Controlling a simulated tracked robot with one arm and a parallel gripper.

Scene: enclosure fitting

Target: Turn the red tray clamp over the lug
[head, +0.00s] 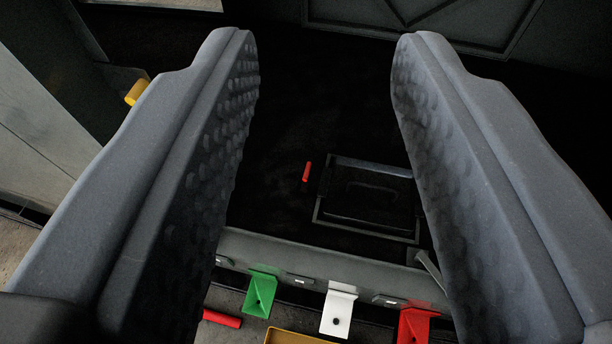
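A small red bar (306,172), which looks like the tray clamp, stands near-upright in the picture just left of a black tray (368,196) with a grey frame. I cannot make out the lug in the dark around it. My gripper (322,45) is wide open and empty. Its two grey, dimpled fingers frame the view, and the red bar and most of the tray show between them. The right finger lies close to the tray's right edge in the picture. I cannot tell how far the gripper is from the clamp.
A grey ledge (320,262) crosses below the tray, with green (261,291), white (338,310) and red (415,324) brackets on it. A red rod (222,318) and a yellow edge (295,337) lie below. A yellow knob (136,92) sits at left. The dark middle looks clear.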

